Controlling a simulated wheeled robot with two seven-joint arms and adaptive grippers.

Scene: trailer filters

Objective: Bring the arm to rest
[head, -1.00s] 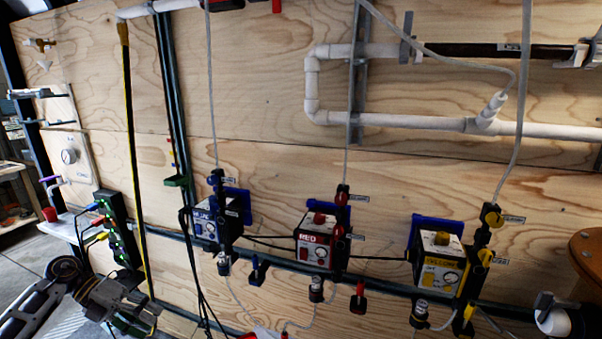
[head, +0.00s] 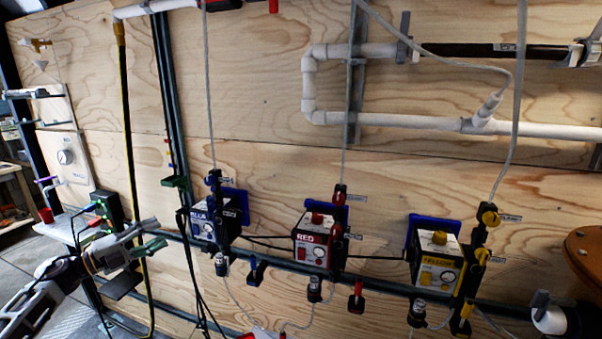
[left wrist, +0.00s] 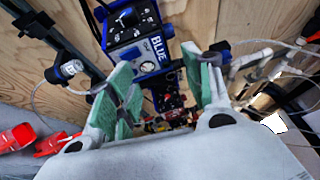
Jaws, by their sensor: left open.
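My left gripper (head: 155,238) is at the lower left in the head view, in front of the plywood wall. In the left wrist view its two green-padded fingers (left wrist: 162,92) are spread apart, with nothing held between them. The blue-labelled box (head: 207,220) is to the right of the gripper in the head view. It also shows beyond the fingers in the left wrist view (left wrist: 135,38), apart from them as far as I can tell. My right gripper is not in view.
The red box (head: 312,245) and yellow box (head: 438,268) are mounted farther right, with thin tubes and valves. White pipes (head: 400,120) run above. A multicoloured connector strip (head: 108,212) is close behind my left arm. Black cables hang between the gripper and the blue box.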

